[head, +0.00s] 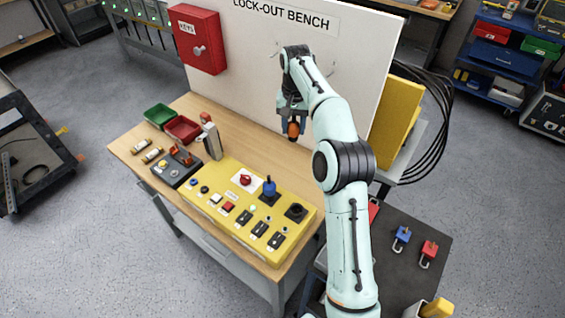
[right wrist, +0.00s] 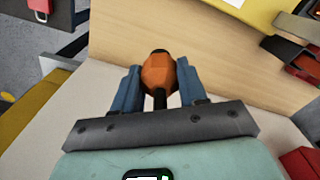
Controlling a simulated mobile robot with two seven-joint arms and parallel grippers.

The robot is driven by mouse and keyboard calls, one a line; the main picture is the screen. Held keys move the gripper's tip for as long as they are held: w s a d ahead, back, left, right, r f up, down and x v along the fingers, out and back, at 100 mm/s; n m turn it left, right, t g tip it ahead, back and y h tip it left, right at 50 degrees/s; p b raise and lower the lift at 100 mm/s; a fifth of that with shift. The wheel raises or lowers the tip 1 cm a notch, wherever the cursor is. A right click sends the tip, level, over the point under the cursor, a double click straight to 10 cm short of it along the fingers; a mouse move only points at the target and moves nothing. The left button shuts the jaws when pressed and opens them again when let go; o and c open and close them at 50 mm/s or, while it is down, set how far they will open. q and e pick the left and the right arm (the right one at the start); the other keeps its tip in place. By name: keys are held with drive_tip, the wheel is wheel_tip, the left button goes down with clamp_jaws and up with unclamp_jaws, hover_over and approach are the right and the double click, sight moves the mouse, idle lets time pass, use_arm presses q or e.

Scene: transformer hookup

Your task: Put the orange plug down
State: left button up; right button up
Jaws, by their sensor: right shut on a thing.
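The orange plug (head: 293,129) is held in my right gripper (head: 292,113), above the back right part of the wooden bench (head: 245,140), in front of the white backboard. In the right wrist view the orange plug (right wrist: 159,74) sits between the two blue fingers of my right gripper (right wrist: 160,88), its dark end pointing away from the palm. The wooden bench top (right wrist: 210,45) shows beyond it. I cannot tell the exact height of the plug above the wood. My left gripper is not in view.
A yellow panel (head: 215,181) with switches, a blue plug (head: 269,187) and a dark socket (head: 296,211) covers the bench front. Green (head: 159,117) and red (head: 183,129) bins stand at the left. The white backboard (head: 270,60) rises behind. Bare wood lies under the gripper.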

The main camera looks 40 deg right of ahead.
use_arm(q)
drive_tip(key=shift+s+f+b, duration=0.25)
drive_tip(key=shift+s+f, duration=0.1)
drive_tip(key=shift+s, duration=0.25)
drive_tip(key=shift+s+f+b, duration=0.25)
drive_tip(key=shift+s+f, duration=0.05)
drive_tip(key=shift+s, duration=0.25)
use_arm(e)
drive_tip(key=f, duration=1.9)
drive_tip(key=shift+s+f, duration=0.2)
drive_tip(key=shift+s, duration=0.1)
drive_tip(key=shift+f, duration=0.2)
drive_tip(key=o, duration=1.2)
drive_tip(key=shift+r, duration=0.15)
